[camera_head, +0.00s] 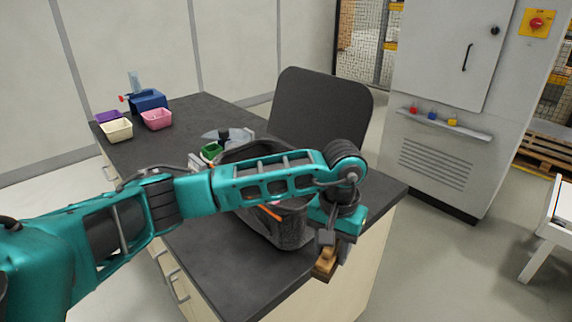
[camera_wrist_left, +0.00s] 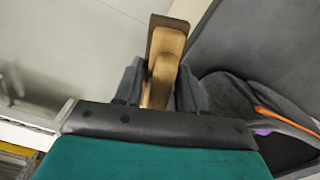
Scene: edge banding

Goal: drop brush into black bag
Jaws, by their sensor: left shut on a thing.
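The brush (camera_head: 327,265) is a light-brown wooden piece. My left gripper (camera_head: 328,242) is shut on it, near the front right edge of the dark table. The brush also shows in the left wrist view (camera_wrist_left: 165,45), between the fingers (camera_wrist_left: 158,88), with floor behind it. The black bag (camera_head: 284,229) stands on the table just left of the gripper, partly hidden by my left arm. In the left wrist view the bag (camera_wrist_left: 235,100) lies right of the fingers, with an orange strap and something purple at its opening. The brush is outside the bag.
A dark upright panel (camera_head: 320,108) stands behind the bag. Purple, cream and pink bins (camera_head: 157,119) and a blue object (camera_head: 149,101) sit at the table's far left. A grey cabinet (camera_head: 440,150) stands at right.

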